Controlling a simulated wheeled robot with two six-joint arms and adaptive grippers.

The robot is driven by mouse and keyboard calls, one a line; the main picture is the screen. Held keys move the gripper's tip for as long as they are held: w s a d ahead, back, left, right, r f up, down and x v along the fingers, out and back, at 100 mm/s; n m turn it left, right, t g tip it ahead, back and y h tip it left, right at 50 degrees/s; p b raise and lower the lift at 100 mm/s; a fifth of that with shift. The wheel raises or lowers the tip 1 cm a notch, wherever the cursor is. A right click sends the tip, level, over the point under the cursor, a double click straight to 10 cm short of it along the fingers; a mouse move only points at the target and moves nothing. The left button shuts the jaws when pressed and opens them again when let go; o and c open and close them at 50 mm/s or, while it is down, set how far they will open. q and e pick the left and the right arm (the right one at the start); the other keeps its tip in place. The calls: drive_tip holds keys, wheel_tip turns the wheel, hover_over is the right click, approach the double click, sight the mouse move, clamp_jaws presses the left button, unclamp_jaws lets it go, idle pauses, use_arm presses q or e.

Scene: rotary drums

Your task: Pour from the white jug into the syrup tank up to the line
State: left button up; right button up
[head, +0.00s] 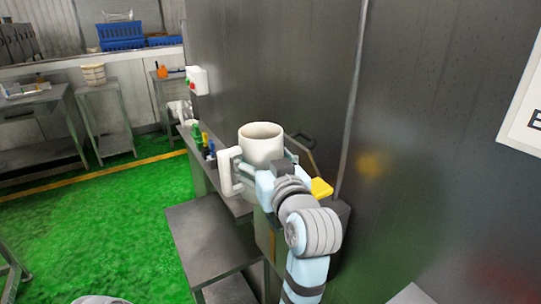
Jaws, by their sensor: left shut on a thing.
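The white jug (260,146) is upright, its open mouth facing up and its handle at the left. My left gripper (264,168) is shut on the jug's body. It holds the jug over or beside a narrow grey bench (234,202) along the metal wall; I cannot tell if the jug touches anything below. A dark grey box (333,222) with a yellow part (321,188) on top stands just right of the jug, partly behind my arm. I cannot tell if this is the syrup tank, and no fill line shows. My right gripper is not in view.
Green, blue and dark upright items (203,143) stand on the bench left of the jug. A lower grey table (213,237) stands in front. A control box (197,80) is on the wall corner. Green floor (100,226) is open at the left.

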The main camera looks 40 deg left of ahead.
use_arm(q)
drive_tip(key=shift+s+a+r, duration=0.1)
drive_tip(key=shift+s+r, duration=0.05)
drive_tip(key=shift+s, duration=0.3)
drive_tip(key=shift+p, duration=0.3)
drive_tip(key=shift+w, duration=0.15)
drive_tip(key=shift+s+a+r+m+g+h+p, duration=0.15)
drive_tip(key=shift+s+r+m+p, duration=0.15)
drive_tip(key=shift+m+p, duration=0.55)
drive_tip(key=shift+s+r+m+g+h+p, duration=0.15)
drive_tip(key=shift+s+m+p, duration=0.2)
drive_tip(key=shift+p, duration=0.85)
drive_tip(key=shift+s+f+m+g+p, duration=0.2)
drive_tip(key=shift+f+m+p, duration=0.2)
drive_tip(key=shift+m+p, duration=0.15)
drive_tip(key=shift+s+f+m+g+p, duration=0.2)
drive_tip(key=shift+f+m+p, duration=0.2)
drive_tip(key=shift+m, duration=0.25)
drive_tip(key=shift+s+a+f+m+g+h, duration=0.15)
drive_tip(key=shift+f+m+g, duration=0.1)
drive_tip(key=shift+f+m, duration=0.4)
drive_tip(key=shift+s+d+f+m+g+h, duration=0.2)
drive_tip(key=shift+f+m, duration=0.25)
drive_tip(key=shift+f, duration=0.3)
drive_tip(key=shift+w+f+m+g+p, duration=0.1)
drive_tip(key=shift+f+m+g+p, duration=0.35)
drive_tip(key=shift+m+p, duration=0.45)
drive_tip(key=shift+w+r+m+g+p, duration=0.15)
drive_tip(key=shift+m+g+p, duration=0.5)
drive_tip(key=shift+m, duration=0.35)
